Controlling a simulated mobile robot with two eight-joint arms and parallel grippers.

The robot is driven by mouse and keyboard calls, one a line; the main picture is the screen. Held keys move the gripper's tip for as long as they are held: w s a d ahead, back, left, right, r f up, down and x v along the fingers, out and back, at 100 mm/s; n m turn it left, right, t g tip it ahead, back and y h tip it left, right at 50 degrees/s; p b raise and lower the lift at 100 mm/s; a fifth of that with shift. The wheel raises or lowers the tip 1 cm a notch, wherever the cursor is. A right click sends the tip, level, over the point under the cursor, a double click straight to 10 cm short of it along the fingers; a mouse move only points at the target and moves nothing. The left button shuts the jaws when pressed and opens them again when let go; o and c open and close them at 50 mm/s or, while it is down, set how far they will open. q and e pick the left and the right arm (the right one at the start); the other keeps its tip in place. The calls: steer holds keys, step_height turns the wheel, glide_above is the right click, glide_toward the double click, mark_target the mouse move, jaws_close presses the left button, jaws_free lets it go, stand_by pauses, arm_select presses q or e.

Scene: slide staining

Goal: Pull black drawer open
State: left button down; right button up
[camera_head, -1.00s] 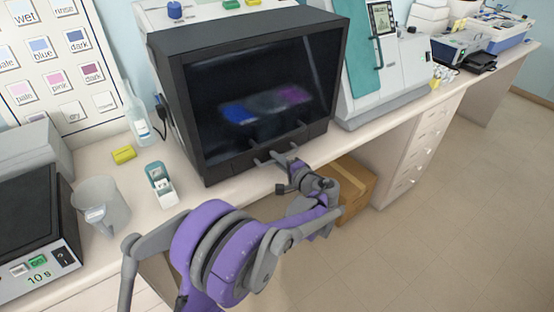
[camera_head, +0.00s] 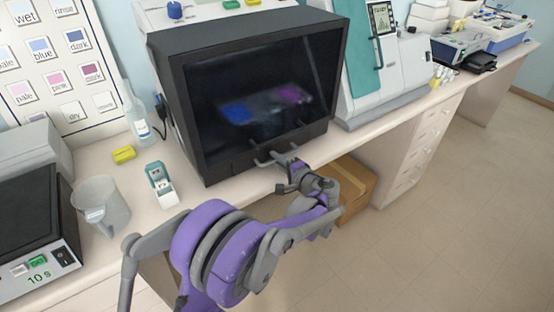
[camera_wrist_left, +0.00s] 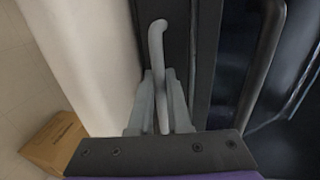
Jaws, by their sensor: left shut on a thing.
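The black drawer (camera_head: 235,163) is the low front strip of a black cabinet, under its dark window. Its grey bar handle (camera_wrist_left: 157,40) shows in the left wrist view. My left gripper (camera_wrist_left: 161,80) is shut on this handle, with one finger on each side of it. In the head view the left gripper (camera_head: 288,168) is at the cabinet's lower front edge, and its fingertips are hard to make out. I cannot tell whether the drawer stands slightly out from the cabinet. My right gripper is not in view.
A second dark handle (camera_wrist_left: 262,65) runs beside the drawer handle on the cabinet front. A cardboard box (camera_head: 352,188) stands under the counter. Floor in front is free.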

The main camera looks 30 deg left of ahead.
arm_select(q)
steer(key=f+b+v, duration=0.1)
steer(key=f+v, duration=0.2)
steer(key=v, duration=1.3)
steer(key=shift+s+d+f, duration=0.2)
steer(key=shift+s+d, duration=0.05)
steer(key=shift+d, duration=0.1)
steer(key=c, duration=0.9)
jaws_free()
steer(key=shift+o, duration=0.2)
steer(key=v, duration=1)
steer(key=shift+s+d+b, duration=0.2)
steer(key=shift+d+b, duration=0.15)
